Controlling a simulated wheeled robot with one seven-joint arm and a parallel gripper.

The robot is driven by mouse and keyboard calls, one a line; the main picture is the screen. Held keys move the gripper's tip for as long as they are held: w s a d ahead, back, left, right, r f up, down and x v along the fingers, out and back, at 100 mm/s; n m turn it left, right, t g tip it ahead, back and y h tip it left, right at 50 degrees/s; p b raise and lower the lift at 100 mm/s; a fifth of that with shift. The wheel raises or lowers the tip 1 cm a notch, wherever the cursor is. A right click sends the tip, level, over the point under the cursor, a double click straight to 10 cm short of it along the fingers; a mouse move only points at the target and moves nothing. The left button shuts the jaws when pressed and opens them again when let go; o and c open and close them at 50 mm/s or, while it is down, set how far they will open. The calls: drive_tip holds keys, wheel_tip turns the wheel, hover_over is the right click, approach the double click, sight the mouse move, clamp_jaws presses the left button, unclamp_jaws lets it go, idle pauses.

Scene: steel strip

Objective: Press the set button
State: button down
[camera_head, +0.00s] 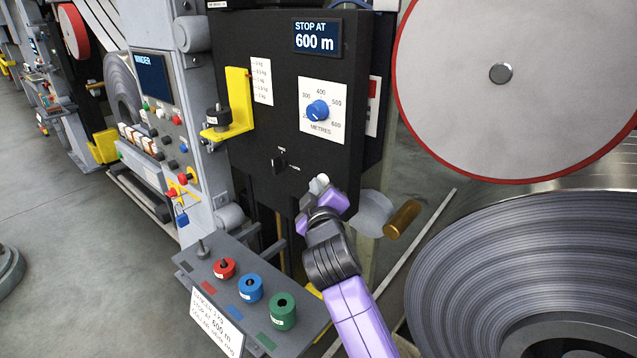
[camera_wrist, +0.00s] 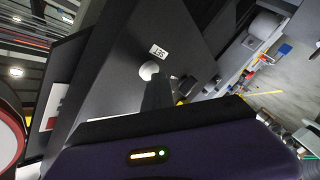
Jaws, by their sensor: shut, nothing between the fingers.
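The set button is a white round knob (camera_wrist: 149,70) on the black panel, beside a small SET label (camera_wrist: 159,51) in the wrist view. In the head view a pale round cap (camera_head: 318,183), which looks like the same button, shows at the panel's lower right. My gripper (camera_wrist: 156,84) is shut and empty, its dark fingertips right at the button and covering its lower edge. I cannot tell whether they touch it. In the head view my purple gripper (camera_head: 322,201) is just in front of the panel and hides the SET label.
The black panel carries a blue dial (camera_head: 317,110), a STOP AT 600 m display (camera_head: 317,38), a small black switch (camera_head: 280,162) and a yellow bracket (camera_head: 238,104). A tray (camera_head: 187,262) with red, blue and green weights is below. A wooden handle (camera_head: 402,218) is right of my gripper.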

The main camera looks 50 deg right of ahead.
drive_tip(key=shift+s+a, duration=0.1)
drive_tip(key=shift+a, duration=0.1)
drive_tip(key=a, duration=0.6)
drive_tip(key=shift+b, duration=0.45)
idle(0.8)
